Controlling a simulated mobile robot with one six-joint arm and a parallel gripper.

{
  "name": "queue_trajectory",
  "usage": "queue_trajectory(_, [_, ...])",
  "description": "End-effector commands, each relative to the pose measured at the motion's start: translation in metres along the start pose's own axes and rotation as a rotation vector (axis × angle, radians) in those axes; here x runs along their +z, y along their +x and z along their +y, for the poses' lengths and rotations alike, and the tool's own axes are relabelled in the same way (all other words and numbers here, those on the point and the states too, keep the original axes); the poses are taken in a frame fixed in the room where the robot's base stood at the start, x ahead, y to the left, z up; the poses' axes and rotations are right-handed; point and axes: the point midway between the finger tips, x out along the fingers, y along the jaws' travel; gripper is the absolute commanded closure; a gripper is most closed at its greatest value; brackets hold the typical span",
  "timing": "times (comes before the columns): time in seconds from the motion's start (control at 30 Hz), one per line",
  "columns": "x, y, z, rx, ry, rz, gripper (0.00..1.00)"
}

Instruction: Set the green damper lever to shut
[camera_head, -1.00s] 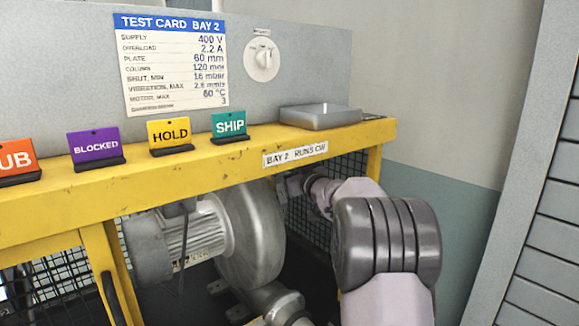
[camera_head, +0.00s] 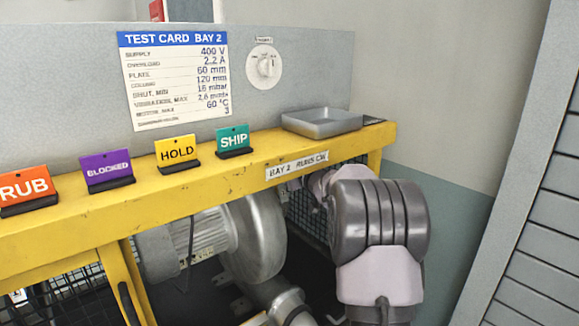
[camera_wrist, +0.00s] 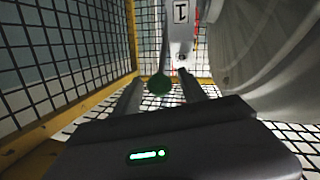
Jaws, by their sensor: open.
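The green damper lever's round knob (camera_wrist: 159,84) shows in the wrist view, at the end of a thin arm that runs up toward a grey duct plate (camera_wrist: 182,22). My gripper (camera_wrist: 160,90) is open, with one finger on each side of the knob in the picture. I cannot tell whether the knob is fully between the fingers or a little beyond them. In the head view the lever and my fingers are hidden by my arm and the yellow bench.
A silver blower (camera_head: 252,235) with its motor hangs under the yellow bench (camera_head: 220,180); its casing (camera_wrist: 270,60) is close on the right in the wrist view. Black wire mesh (camera_wrist: 60,50) stands on the left. A grey tray (camera_head: 322,121) and coloured signs sit on the bench top.

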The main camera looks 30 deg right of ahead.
Motion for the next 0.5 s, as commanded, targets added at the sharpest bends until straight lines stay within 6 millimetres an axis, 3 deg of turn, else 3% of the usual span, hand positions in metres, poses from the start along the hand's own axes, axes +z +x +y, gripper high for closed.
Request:
queue_trajectory(0.17, [-0.001, -0.020, 0.002, 0.002, 0.000, -0.001, 0.50])
queue_trajectory(0.5, [-0.002, -0.116, 0.002, 0.003, 0.001, -0.001, 0.50])
